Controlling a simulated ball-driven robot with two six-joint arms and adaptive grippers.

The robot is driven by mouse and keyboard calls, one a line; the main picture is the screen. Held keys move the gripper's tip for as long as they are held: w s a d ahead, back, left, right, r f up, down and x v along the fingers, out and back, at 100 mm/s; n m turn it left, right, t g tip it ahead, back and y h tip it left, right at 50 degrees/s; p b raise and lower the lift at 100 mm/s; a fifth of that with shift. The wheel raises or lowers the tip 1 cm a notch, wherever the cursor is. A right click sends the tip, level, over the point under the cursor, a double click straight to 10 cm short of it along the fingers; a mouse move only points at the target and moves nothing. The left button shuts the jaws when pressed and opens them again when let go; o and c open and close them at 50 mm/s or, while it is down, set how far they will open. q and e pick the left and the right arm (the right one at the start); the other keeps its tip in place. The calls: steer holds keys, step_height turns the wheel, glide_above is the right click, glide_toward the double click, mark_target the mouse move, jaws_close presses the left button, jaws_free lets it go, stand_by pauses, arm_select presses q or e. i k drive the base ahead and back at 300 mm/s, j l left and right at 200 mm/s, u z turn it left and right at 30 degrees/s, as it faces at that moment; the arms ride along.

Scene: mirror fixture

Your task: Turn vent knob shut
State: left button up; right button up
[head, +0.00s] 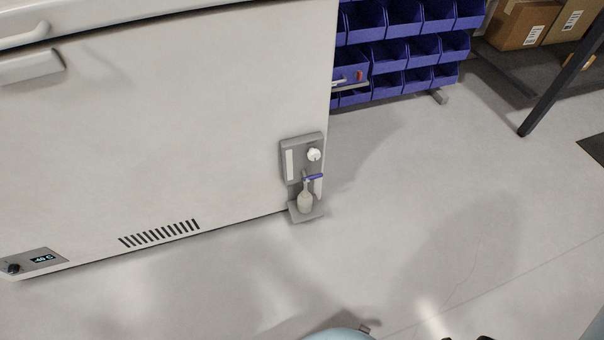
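A round white knob (314,154) sits at the upper right of a small grey panel (303,139) on the lower right corner of a white chest freezer (170,110). A marking on the knob is too small to read. Below it, a blue lever (314,177) sticks out sideways above a whitish bottle (305,202) on a small grey ledge (308,215). A black knob (13,268) is beside the lit display (43,260) at the freezer's lower left. I cannot make out either gripper; only small dark bits show at the bottom edge.
Blue bins (405,50) on a rack stand behind the freezer's right side. Cardboard boxes (525,22) lie on a dark shelf at upper right, with a dark table leg (560,85) in front. The grey floor (450,200) right of the freezer is clear.

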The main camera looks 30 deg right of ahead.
mark_target(313, 154)
steer(key=z, duration=1.05)
steer(key=j+u, duration=0.15)
steer(key=j, duration=0.2)
steer(key=i+j+u, duration=0.15)
steer(key=j, duration=0.2)
steer(key=j+u, duration=0.15)
steer(key=j, duration=0.15)
steer(key=i, duration=0.05)
